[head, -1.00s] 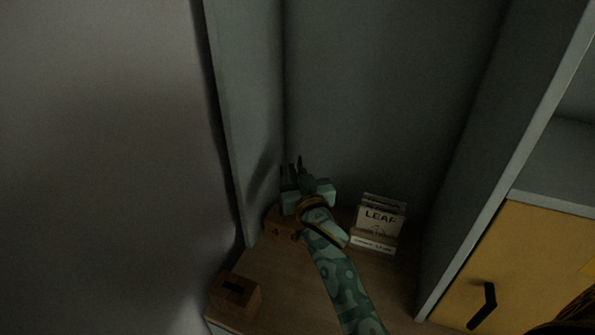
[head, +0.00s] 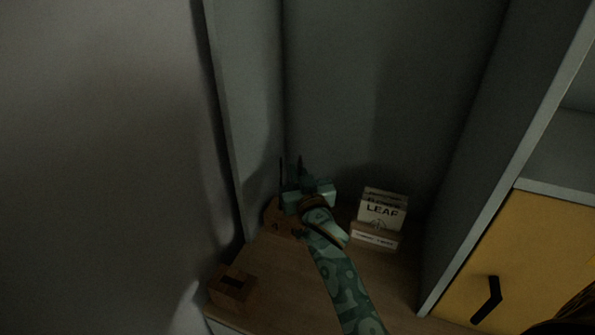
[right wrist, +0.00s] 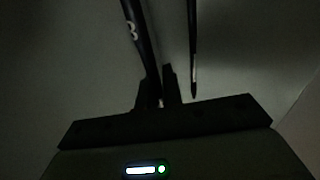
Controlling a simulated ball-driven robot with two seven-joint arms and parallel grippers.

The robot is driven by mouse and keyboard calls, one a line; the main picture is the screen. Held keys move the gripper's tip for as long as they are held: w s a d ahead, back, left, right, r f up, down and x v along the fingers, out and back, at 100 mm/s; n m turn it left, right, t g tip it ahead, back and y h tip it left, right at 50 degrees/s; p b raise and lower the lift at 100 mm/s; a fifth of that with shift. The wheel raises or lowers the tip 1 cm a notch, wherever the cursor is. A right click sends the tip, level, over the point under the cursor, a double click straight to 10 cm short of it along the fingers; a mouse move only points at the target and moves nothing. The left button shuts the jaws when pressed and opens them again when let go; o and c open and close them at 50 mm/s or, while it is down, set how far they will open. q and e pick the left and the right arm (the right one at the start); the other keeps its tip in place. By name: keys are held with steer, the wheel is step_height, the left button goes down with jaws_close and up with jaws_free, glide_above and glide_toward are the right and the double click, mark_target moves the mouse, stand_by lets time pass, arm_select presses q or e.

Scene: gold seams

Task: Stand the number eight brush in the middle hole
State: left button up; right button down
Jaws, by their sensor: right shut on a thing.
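My right gripper (head: 293,184) is above the wooden block (head: 276,218) in the back left corner and hides much of its top, holes included. In the right wrist view its fingers (right wrist: 158,92) are shut on a dark brush handle (right wrist: 134,32). A pale numeral on that handle looks like an 8 or a 3; I cannot tell which. A second thin dark brush (right wrist: 193,50) is beside the fingers, apart from them, its pointed end toward the gripper. In the head view two thin dark upright shapes show by the gripper. My left gripper is not in view.
A wooden holder (head: 374,240) with pale LEAF packets (head: 382,209) stands right of the gripper. A slotted wooden box (head: 232,287) is at the front left. Grey panels close in the left, back and right. A yellow drawer front (head: 520,255) is at the right.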

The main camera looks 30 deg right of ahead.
steer(key=shift+a+f, duration=0.15)
steer(key=shift+f, duration=0.3)
